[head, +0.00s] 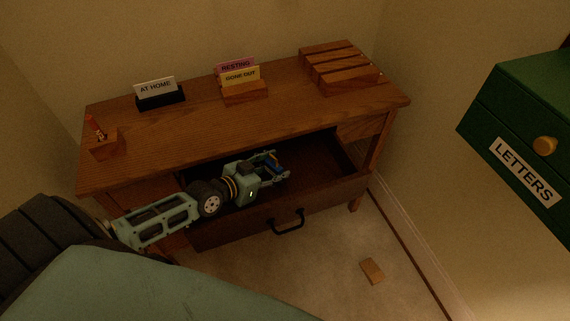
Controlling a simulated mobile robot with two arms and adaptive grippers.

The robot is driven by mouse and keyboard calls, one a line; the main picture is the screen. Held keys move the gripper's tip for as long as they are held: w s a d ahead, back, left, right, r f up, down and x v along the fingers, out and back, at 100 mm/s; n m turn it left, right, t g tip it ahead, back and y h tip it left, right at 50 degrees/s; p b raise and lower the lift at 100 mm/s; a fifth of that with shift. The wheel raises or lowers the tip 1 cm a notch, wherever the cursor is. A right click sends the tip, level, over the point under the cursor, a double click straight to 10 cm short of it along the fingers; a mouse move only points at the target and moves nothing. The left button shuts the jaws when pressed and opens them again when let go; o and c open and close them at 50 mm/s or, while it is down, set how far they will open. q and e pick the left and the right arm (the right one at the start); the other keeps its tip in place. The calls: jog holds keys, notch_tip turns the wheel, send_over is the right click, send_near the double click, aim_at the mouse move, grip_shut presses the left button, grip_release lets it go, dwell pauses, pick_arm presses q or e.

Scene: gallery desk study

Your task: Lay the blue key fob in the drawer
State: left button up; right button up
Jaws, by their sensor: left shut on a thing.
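The wooden desk's drawer (322,194) is pulled open, with a dark inside and a black handle on its front. My left gripper (277,167) reaches in from the left and is over the open drawer. It is shut on a small blue thing, which looks like the blue key fob (275,162). The fingers hide part of the fob, and I cannot tell whether it touches the drawer floor. My right gripper is not in view.
On the desk top (190,135) stand an "AT HOME" card holder (158,92), a holder with "RESTING" and "GONE OUT" cards (242,88), a slatted wooden rack (340,68) and a small wooden block with a red item (104,147). A green "LETTERS" box (500,115) is right. A wooden piece (372,271) lies on the floor.

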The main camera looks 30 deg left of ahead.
pick_arm(q)
jog(key=shift+w+d, duration=0.25)
jog(key=shift+w, duration=0.45)
jog(key=w, duration=0.1)
jog(key=w+d, duration=0.1)
jog(key=w, duration=0.1)
jog(key=shift+w, duration=0.2)
jog(key=shift+s+f, duration=0.1)
jog(key=shift+f, duration=0.6)
jog(key=shift+s+r, duration=0.1)
jog(key=shift+f+b, duration=0.3)
jog(key=shift+b, duration=0.1)
jog(key=o, duration=1.2)
jog(key=shift+r, duration=0.1)
jog(key=shift+c, duration=0.2)
